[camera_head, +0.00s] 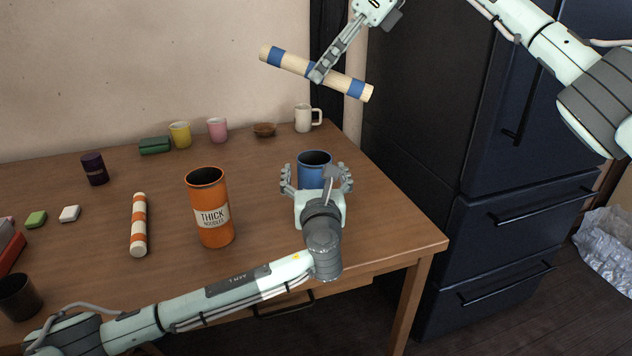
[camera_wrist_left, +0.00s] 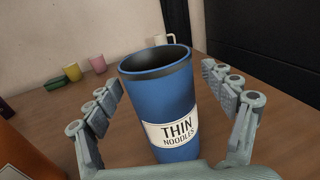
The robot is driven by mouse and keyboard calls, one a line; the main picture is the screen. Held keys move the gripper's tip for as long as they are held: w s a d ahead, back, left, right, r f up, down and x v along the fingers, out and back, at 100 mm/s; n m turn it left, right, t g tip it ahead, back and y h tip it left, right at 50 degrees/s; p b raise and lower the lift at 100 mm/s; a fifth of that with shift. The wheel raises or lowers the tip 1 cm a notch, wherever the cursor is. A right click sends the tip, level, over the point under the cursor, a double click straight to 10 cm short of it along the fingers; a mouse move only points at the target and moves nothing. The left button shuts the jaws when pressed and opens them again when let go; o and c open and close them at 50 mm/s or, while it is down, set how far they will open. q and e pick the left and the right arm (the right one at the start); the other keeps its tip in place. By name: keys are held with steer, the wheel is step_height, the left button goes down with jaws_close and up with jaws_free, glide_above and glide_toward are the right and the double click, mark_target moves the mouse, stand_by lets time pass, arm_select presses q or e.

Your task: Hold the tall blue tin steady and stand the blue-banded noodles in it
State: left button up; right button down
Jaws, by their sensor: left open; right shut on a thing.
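The tall blue tin (camera_head: 314,172) stands upright on the table, its open mouth upward. In the left wrist view the tin (camera_wrist_left: 162,98) carries a label reading "THIN NOODLES". My left gripper (camera_head: 317,180) is open, with one finger on each side of the tin; gaps show between the fingers and its wall in the left wrist view (camera_wrist_left: 165,105).
An orange "THICK NOODLES" tin (camera_head: 210,222) and an orange-banded bundle (camera_head: 139,225) are left of the blue tin. A white mug (camera_head: 303,118), wooden bowl (camera_head: 265,130), pink cup (camera_head: 217,130) and yellow cup (camera_head: 180,135) stand behind. A dark fridge (camera_head: 440,150) is at right.

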mark_target(366, 85)
arm_select(q)
steer(key=shift+w, duration=0.35)
steer(key=shift+c, duration=0.4)
steer(key=c, duration=1.2)
arm_select(e)
step_height(366, 85, down, 13)
stand_by(0.5)
steer(key=c, duration=1.2)
jaws_free()
steer(key=shift+o, duration=0.2)
steer(key=shift+r, duration=0.1)
steer(key=v, duration=1.2)
